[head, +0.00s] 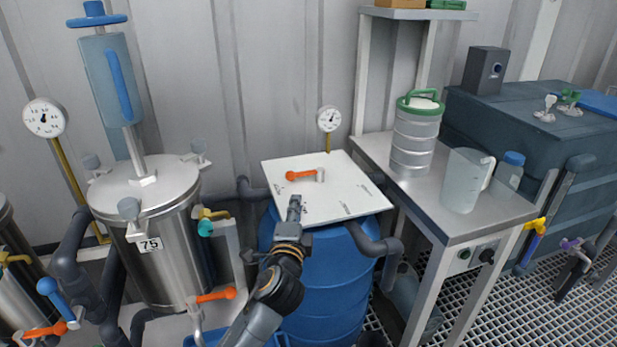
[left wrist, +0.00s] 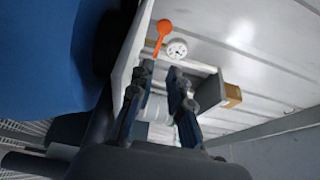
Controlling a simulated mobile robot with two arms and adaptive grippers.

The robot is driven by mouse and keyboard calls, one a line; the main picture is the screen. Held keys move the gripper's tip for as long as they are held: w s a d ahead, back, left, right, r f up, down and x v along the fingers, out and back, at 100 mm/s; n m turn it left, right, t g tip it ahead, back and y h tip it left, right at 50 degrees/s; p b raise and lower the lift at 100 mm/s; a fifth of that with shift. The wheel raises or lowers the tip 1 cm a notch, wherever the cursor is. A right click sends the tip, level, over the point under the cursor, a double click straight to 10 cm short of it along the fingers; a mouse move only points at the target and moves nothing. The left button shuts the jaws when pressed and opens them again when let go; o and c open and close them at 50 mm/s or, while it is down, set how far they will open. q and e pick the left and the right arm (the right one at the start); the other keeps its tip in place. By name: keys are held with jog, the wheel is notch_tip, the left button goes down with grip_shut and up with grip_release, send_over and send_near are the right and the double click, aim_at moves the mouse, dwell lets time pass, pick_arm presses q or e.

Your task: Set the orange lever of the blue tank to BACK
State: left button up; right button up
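The blue tank (head: 325,285) stands in the middle of the head view under a white square lid (head: 345,192). The orange lever (head: 300,175) lies on top of the lid, its handle pointing left from a pale pivot. Small dark markings on the lid are too small to read. My left gripper (head: 295,207) is over the lid's front left part, in front of the lever and apart from it. In the left wrist view, its two fingers (left wrist: 160,78) are apart with nothing gripped, and the orange lever (left wrist: 163,33) shows beyond the tips. My right gripper is not in view.
A steel vessel (head: 170,240) with other orange levers stands left. A metal table (head: 400,190) on the right holds a steel canister (head: 415,135) and a clear jug (head: 465,182). A gauge (head: 329,119) rises behind the lid. Grey pipes flank the tank.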

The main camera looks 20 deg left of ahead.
aim_at(302, 176)
pick_arm(q)
jog(key=b+x, duration=0.1)
jog(key=x, duration=1.1)
jog(key=shift+w+b, duration=0.3)
jog(key=shift+w, duration=0.05)
jog(key=shift+w+a, duration=0.1)
jog(key=shift+w, duration=0.3)
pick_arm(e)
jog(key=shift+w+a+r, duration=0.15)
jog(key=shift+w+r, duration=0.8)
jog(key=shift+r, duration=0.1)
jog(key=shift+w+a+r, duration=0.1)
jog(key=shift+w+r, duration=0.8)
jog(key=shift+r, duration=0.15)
pick_arm(q)
grip_shut()
